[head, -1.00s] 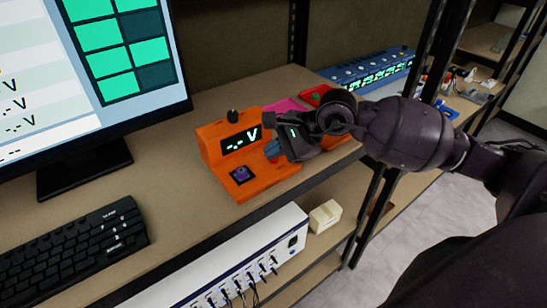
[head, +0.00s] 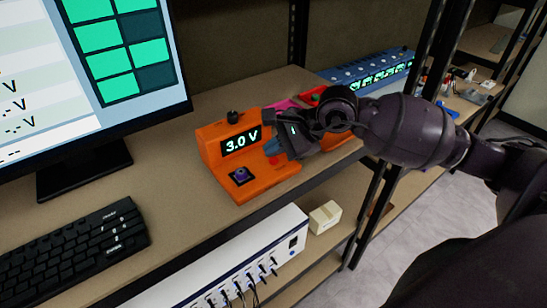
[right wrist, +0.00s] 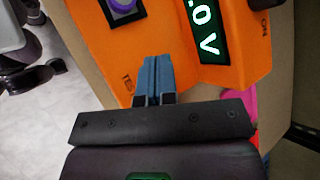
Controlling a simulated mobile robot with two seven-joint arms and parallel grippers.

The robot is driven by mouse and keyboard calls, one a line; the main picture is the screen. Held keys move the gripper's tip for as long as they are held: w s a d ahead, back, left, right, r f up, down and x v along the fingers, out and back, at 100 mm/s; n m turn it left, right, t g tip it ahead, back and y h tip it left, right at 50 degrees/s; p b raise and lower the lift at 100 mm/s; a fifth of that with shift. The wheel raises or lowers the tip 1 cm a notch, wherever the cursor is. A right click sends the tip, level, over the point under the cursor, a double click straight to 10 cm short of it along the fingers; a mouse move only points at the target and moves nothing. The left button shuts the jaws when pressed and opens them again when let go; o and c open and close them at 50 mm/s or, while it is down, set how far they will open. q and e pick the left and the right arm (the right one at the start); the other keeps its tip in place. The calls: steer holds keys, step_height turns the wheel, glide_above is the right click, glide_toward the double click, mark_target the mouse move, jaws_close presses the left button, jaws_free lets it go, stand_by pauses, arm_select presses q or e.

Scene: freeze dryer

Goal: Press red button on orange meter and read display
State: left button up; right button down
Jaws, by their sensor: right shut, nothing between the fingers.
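The orange meter (head: 262,188) stands on the shelf, its lit display (head: 242,141) reading "3.0 V" in the head view. Part of that display (right wrist: 208,30) also shows, turned sideways, in the right wrist view. My right gripper (head: 272,148) is shut and empty, its blue fingertips down at the right part of the meter's front panel. In the wrist view the shut fingertips (right wrist: 158,62) lie over the panel beside a partly covered "TEST" label. The red button is mostly hidden by the fingertips, so contact is hard to see. My left gripper is out of view.
A purple socket (head: 241,175) sits on the meter's left front and a black knob (head: 232,117) on top. A monitor (head: 120,130) and keyboard (head: 75,250) are at left. A blue device (head: 370,70) stands behind my right arm. A white box (head: 250,262) is on the lower shelf.

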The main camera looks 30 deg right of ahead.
mark_target(274, 161)
steer(key=shift+r, duration=0.2)
steer(key=shift+r+p, duration=0.95)
steer(key=shift+r, duration=1.85)
